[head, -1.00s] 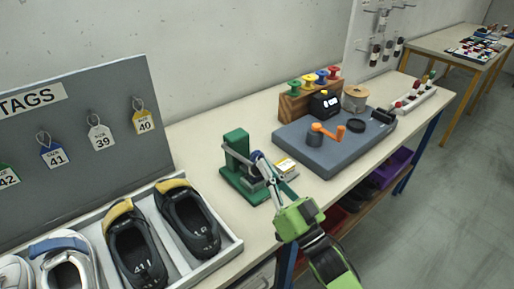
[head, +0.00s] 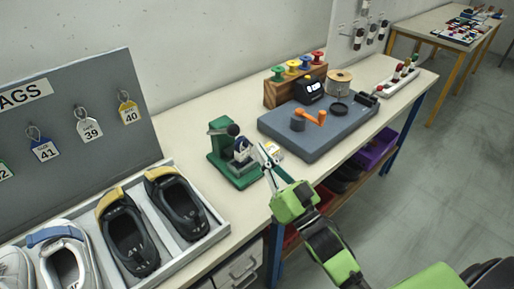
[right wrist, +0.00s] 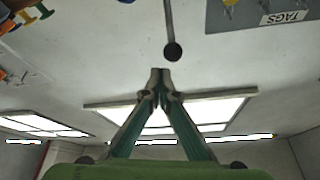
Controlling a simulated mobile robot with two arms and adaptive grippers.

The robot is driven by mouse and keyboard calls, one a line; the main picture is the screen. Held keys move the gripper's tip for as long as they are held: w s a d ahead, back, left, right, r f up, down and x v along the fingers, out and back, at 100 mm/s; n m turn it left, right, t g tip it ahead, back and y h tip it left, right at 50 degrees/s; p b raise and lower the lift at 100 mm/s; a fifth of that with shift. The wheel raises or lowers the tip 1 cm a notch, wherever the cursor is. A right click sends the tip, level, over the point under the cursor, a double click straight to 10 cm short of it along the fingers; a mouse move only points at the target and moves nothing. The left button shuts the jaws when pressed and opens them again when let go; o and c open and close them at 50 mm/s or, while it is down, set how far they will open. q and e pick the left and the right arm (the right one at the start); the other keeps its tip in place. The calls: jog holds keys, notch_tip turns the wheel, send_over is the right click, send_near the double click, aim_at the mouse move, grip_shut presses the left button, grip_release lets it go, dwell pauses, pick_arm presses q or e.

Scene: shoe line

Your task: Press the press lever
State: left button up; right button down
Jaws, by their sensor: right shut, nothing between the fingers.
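The green press (head: 232,165) stands on the bench between the shoe tray and the grey-blue board. Its lever ends in a dark round knob (head: 233,130), near the top of the press. In the right wrist view the lever knob (right wrist: 172,52) is just beyond the fingertips, with a visible gap. My right gripper (head: 264,152) is shut and empty, to the right of the press and apart from the knob; its closed tips also show in the right wrist view (right wrist: 160,74). A bluish part sits under the press head; its details are too small to tell. My left gripper is not in view.
A tray (head: 222,229) of shoes is at the left, below a tag board (head: 75,130). A grey-blue board (head: 300,147) with an orange crank (head: 316,117) and a spool rack (head: 285,92) lie beyond the press.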

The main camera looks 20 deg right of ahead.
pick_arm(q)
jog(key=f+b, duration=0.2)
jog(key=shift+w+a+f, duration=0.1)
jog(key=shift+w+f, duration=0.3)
pick_arm(e)
jog(key=f+v, duration=0.1)
jog(key=v, duration=0.6)
jog(key=shift+f, duration=0.2)
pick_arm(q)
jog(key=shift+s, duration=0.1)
pick_arm(e)
jog(key=shift+a, duration=0.1)
